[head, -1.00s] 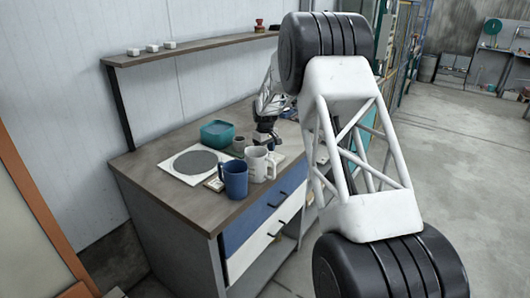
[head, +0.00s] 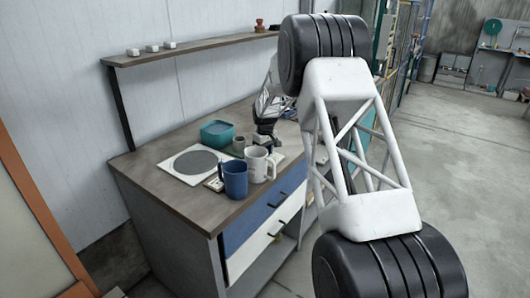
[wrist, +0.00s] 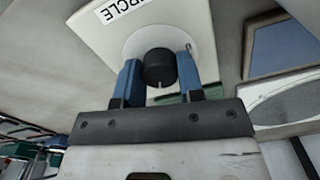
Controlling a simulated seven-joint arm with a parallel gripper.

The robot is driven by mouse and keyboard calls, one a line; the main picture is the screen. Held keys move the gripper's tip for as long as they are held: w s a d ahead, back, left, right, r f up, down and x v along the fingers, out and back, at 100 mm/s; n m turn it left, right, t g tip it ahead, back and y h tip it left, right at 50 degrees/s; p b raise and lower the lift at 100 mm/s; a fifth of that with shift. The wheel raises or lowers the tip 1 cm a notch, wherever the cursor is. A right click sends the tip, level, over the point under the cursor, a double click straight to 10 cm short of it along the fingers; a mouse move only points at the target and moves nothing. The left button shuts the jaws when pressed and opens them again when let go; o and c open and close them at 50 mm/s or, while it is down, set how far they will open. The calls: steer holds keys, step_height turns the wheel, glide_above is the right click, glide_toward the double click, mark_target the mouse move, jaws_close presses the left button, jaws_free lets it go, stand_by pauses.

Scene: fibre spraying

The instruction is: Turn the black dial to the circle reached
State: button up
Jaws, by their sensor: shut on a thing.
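The black dial (wrist: 160,68) stands on a pale round base on a white panel (wrist: 160,15) in the wrist view. It bears a short white line on the side facing my gripper. The label "CIRCLE" (wrist: 104,12) is printed on the panel, up and left of the dial. My gripper (wrist: 159,76) has its blue fingers on both sides of the dial and is shut on it. In the head view my gripper (head: 264,138) is down at the table behind the mugs, and the dial cannot be made out there.
A blue mug (head: 235,180) and a white mug (head: 257,165) stand in front of my gripper. The table's front left (head: 150,180) is clear.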

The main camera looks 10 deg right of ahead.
steer(key=shift+m, duration=1.7)
steer(key=o, duration=0.9)
steer(key=shift+r, duration=0.15)
steer(key=shift+r, duration=3.75)
steer(key=shift+r, duration=0.1)
